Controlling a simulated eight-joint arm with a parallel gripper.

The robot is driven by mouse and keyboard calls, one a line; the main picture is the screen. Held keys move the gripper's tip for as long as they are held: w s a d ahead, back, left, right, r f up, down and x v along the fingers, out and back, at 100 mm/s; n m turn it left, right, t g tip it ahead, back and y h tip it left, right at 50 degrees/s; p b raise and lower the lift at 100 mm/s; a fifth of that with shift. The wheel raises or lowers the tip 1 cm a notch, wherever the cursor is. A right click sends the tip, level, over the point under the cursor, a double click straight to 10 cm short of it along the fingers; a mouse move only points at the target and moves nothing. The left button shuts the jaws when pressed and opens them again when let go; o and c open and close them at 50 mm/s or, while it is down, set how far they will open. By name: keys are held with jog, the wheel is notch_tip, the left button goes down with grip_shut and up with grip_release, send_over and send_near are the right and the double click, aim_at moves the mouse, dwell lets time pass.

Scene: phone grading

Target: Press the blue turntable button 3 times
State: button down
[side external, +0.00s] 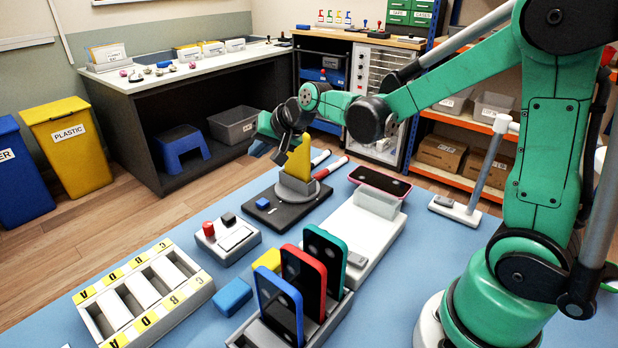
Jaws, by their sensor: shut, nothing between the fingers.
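The blue turntable button (262,203) is on the near left part of the base, uncovered. My gripper (281,156) is shut and empty. It appears above the base, beside the yellow piece and higher than the button, and seems apart from the button. Its fingertips are small and dark here, partly hard to make out against the background.
A small box with a red button (208,228) sits left of the turntable. A rack of phones (290,290) stands in front, near a blue block (233,295) and a lettered tray (145,300). A white fixture (345,235) and a pink-edged phone (380,182) lie to the right.

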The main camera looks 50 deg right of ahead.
aim_at(265, 203)
jog(key=shift+f, duration=4.4)
jog(key=shift+f, duration=0.15)
jog(key=shift+f, duration=0.3)
jog(key=shift+f, duration=0.45)
jog(key=shift+r, duration=3.4)
